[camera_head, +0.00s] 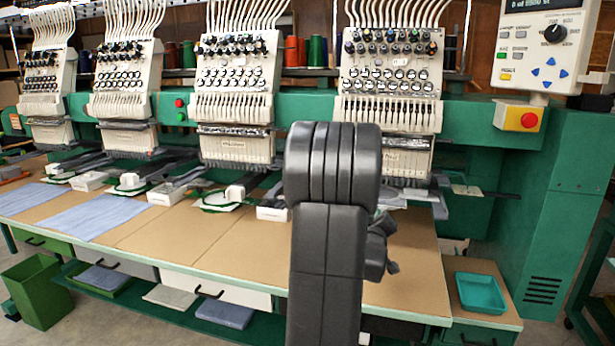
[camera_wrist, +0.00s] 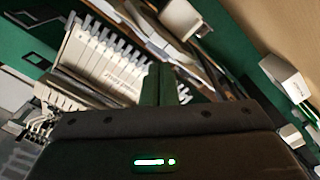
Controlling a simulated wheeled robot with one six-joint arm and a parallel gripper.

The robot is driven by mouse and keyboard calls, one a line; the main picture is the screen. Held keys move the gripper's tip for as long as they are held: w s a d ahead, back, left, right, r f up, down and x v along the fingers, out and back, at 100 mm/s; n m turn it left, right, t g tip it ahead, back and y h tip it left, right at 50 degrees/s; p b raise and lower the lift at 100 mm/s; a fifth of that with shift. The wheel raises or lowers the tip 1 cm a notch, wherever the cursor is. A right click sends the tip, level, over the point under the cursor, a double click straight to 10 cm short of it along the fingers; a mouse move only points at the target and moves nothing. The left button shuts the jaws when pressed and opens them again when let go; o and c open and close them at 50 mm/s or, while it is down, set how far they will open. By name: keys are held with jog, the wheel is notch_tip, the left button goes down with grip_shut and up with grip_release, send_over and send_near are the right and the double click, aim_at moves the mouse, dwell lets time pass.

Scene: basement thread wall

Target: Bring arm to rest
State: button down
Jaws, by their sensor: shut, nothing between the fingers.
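My arm (camera_head: 325,220) rises dark grey in the middle of the head view, bent at its top in front of the embroidery machine. My gripper (camera_wrist: 163,80) shows in the wrist view as two dark fingers close together, shut with nothing between them. In the head view the fingers are hidden behind my arm; only a small dark part of my wrist shows to its right, above the brown table. In the wrist view the white sewing head (camera_wrist: 105,65) appears tilted, beyond the fingers and to their left.
A green embroidery machine (camera_head: 480,130) with several white heads spans the back. Its brown table (camera_head: 240,245) bears blue cloth pieces (camera_head: 105,215) at left. A teal tray (camera_head: 480,293) sits at right, below a control panel (camera_head: 545,45). A green bin (camera_head: 35,290) stands lower left.

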jog(key=p+x, duration=0.2)
jog(key=x, duration=0.2)
jog(key=shift+w, duration=0.1)
dwell(0.3)
jog(key=p+v, duration=0.2)
jog(key=v, duration=1.2)
dwell(1.1)
